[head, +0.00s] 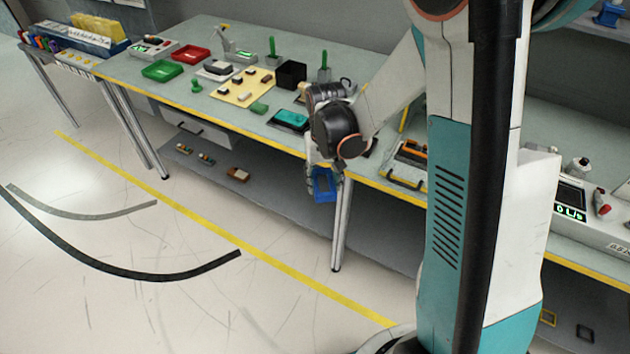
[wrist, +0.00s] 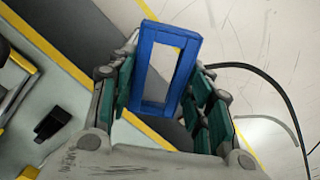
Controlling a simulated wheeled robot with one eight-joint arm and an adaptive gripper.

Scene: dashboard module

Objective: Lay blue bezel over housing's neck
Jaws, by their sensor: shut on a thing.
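The blue bezel (head: 323,187) is a rectangular open frame. My gripper (head: 322,170) is shut on it, in front of the bench's yellow front edge and over the floor side. In the wrist view the bezel (wrist: 172,32) stands between the two green-padded fingers of my gripper (wrist: 162,95), and its opening shows through. I cannot surely pick out the housing or its neck. A teal block on a dark base (head: 291,118) lies on the bench just left of my wrist.
The long bench (head: 190,100) holds a green tray (head: 162,71), a red tray (head: 190,54), a yellow mat (head: 240,96) with small parts, and a black box (head: 291,73). A shelf (head: 265,190) lies underneath.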

